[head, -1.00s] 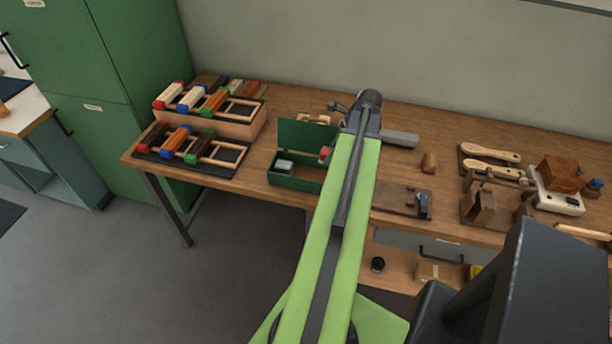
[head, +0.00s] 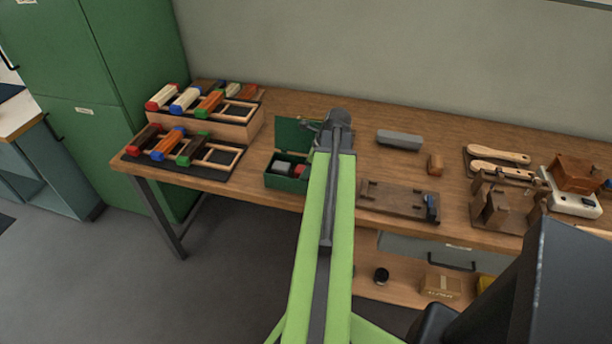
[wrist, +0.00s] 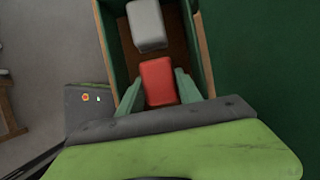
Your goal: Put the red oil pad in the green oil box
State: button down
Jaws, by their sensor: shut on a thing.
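The green oil box (head: 287,184) stands open near the front edge of the bench, its lid (head: 294,134) raised at the back. In the wrist view the red oil pad (wrist: 158,82) is between the two fingers of my gripper (wrist: 160,87), which is shut on it. The pad is over or inside the box, beside a grey block (wrist: 147,24); I cannot tell whether it touches the floor of the box. In the head view the red pad (head: 301,171) shows at the box's right end, and my arm hides most of the gripper.
Racks with coloured blocks (head: 205,103) stand to the left of the box. A grey bar (head: 399,139), a small brown block (head: 435,164) and a wooden fixture (head: 397,200) lie to the right. The raised lid stands close to the gripper.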

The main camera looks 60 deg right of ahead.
jog(key=shift+f, duration=0.15)
jog(key=c, duration=0.8)
grip_release()
jog(key=shift+s+r+p, duration=0.1)
jog(key=shift+r+p, duration=0.35)
jog(key=shift+r, duration=0.2)
jog(key=p+v, duration=1)
jog(key=v, duration=0.1)
jog(key=shift+r, duration=0.1)
